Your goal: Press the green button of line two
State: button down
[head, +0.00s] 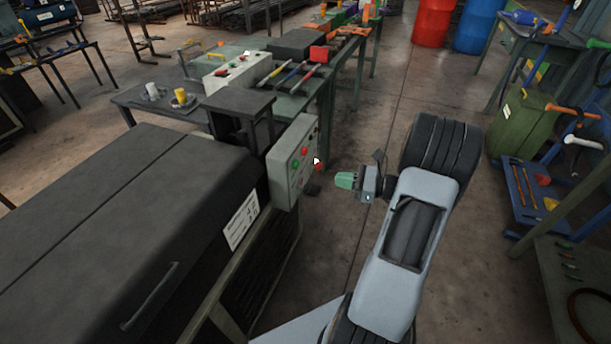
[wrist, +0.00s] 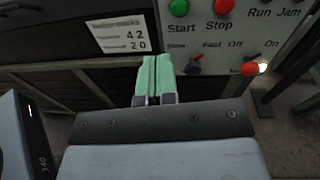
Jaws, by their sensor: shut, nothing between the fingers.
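A light grey control box (head: 283,172) is mounted on the end of a dark machine. No line number is readable on the box.
Below the buttons are a red selector (wrist: 194,65) marked slow and fast, and a red knob (wrist: 249,68) beside a bright spot. A white label (wrist: 124,34) is on the machine (head: 130,215). A workbench with tools stands behind. Floor (head: 365,115) is clear beyond my arm.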

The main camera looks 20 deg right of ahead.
aim_at(296, 165)
jog(key=d+m+t, duration=0.1)
jog(key=d+f, duration=0.1)
jog(key=shift+d+f+m+t+h, duration=0.1)
jog(key=shift+d+m+t+h, duration=0.2)
jog(key=shift+m+t+h, duration=0.1)
jog(key=shift+a, duration=0.15)
jog(key=x, duration=1.4)
